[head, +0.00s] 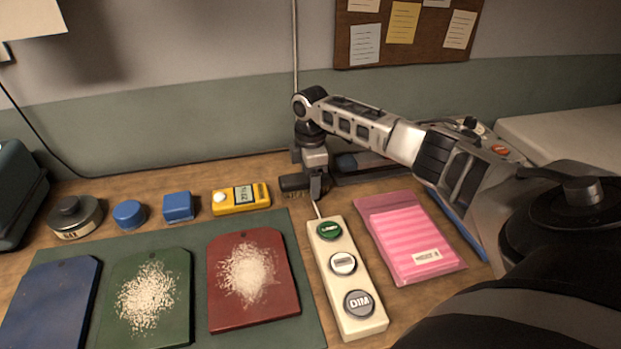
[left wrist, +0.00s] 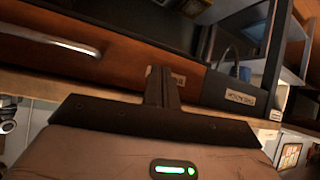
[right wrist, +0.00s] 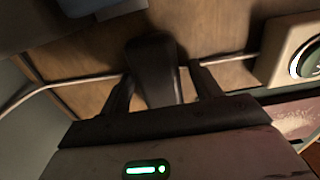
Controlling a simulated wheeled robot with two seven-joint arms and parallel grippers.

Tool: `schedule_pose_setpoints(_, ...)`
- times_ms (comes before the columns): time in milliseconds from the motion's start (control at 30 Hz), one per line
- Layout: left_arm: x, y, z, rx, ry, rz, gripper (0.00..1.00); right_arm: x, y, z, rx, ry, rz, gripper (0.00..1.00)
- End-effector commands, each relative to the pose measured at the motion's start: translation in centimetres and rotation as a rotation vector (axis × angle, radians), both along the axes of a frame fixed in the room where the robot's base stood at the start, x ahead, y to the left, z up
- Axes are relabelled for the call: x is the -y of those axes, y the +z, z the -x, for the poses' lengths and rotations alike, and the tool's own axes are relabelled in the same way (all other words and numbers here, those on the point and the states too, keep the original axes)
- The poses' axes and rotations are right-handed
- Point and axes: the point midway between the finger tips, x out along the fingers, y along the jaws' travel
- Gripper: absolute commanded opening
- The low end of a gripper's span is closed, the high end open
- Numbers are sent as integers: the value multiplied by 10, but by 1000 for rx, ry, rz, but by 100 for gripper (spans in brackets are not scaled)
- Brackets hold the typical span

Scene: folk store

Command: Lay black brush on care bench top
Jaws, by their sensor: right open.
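A black object that looks like the brush (head: 293,183) lies at the back of the wooden bench top (head: 238,171), left of my right gripper's fingers. In the right wrist view a dark rounded piece (right wrist: 152,68), apparently its handle, lies between the two fingers. My right gripper (head: 316,188) points down and is open around this piece; I cannot tell whether the fingers touch it. My left gripper (left wrist: 161,87) is outside the head view. Its fingers are together and empty, in front of a brown drawer front (left wrist: 100,60).
A white button box (head: 345,275) and a pink packet (head: 412,238) lie in front of the right gripper. A yellow meter (head: 240,198) stands left. Blue, green and red boards (head: 252,305) lie on a green mat, two with white grains. A thin cable runs by the gripper.

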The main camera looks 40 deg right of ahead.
Motion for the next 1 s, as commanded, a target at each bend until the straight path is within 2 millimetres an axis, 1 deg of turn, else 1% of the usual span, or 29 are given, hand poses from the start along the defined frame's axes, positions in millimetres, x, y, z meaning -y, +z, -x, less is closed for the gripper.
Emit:
schedule_pose_setpoints(167,0,1,0,-1,-1,-2,0,0,24,-1,4,0,0,63)
schedule_pose_setpoints(400,-1,2,0,-1,-2,-4,0,0,77,-1,5,0,-1,63)
schedule_pose_setpoints(500,-1,2,1,-2,-2,-5,0,0,96,-1,4,0,0,63)
schedule_pose_setpoints(600,-1,1,1,-3,-2,-5,0,0,109,-1,3,0,-1,63)
schedule_pose_setpoints(700,-1,1,1,-3,-2,-7,0,0,118,-1,2,0,0,63)
schedule_pose_setpoints(800,-1,1,1,-4,-2,-7,0,1,122,0,1,-1,0,63)
schedule_pose_setpoints(1000,-1,1,1,-4,-2,-7,0,1,122,0,0,-1,-1,63)
